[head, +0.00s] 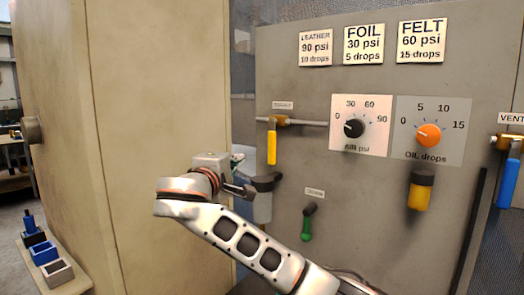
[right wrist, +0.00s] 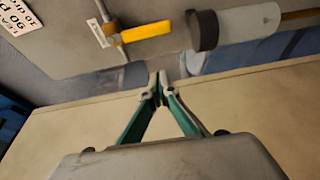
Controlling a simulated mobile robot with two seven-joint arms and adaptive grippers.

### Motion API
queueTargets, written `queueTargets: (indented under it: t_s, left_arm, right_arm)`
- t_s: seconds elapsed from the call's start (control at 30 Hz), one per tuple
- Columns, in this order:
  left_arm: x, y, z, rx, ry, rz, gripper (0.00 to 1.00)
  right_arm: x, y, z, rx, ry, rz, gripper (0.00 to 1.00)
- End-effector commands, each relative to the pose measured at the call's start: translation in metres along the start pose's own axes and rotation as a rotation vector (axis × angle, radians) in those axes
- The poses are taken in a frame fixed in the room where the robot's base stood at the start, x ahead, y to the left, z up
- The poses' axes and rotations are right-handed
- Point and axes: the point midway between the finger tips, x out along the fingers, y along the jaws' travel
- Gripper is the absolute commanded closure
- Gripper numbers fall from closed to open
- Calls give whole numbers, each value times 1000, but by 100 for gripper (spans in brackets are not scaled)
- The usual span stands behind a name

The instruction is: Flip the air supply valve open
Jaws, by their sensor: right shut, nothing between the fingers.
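The valve with the yellow handle (head: 272,147) sits on the grey panel, on a pipe left of the air dial. Its handle hangs straight down, across the line of the pipe. A small label (head: 283,105) above it is too small to read surely. In the right wrist view the yellow handle (right wrist: 147,32) is beyond the fingertips, at the top. My right gripper (head: 238,160) is left of the handle and a little below it, apart from it. In the right wrist view its green fingers (right wrist: 160,88) are shut with nothing between them. My left gripper is out of view.
A black-capped grey bowl (head: 262,207) hangs just below the yellow handle. A green-handled lever (head: 307,224) is lower right. The orange oil dial (head: 428,135) and blue vent handle (head: 508,184) are farther right. A large beige cabinet (head: 155,90) stands left of the panel.

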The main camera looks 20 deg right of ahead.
Motion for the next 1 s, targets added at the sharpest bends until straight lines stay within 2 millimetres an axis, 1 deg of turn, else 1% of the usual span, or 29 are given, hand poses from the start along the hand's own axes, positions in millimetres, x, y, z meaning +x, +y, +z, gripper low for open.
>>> queueTargets:
  t_s: [0.03, 0.1, 0.37, 0.47, 0.57, 0.8, 1.0]
  left_arm:
    - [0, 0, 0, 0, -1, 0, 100]
    - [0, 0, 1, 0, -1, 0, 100]
    - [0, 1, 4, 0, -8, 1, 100]
    - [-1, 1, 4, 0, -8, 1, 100]
    - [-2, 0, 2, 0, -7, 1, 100]
    - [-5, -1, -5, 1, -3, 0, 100]
    - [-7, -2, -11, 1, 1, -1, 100]
  right_arm:
    - [-1, 5, 1, -2, -5, 7, 100]
    - [-1, 6, 1, -4, -9, 10, 100]
    - [0, 6, 1, -3, -8, 9, 100]
    - [5, 6, 2, -4, -9, 9, 100]
    - [15, 7, 2, -6, -10, 11, 100]
    - [58, 8, 3, -5, -11, 11, 100]
    - [87, 8, 2, -5, -10, 11, 100]
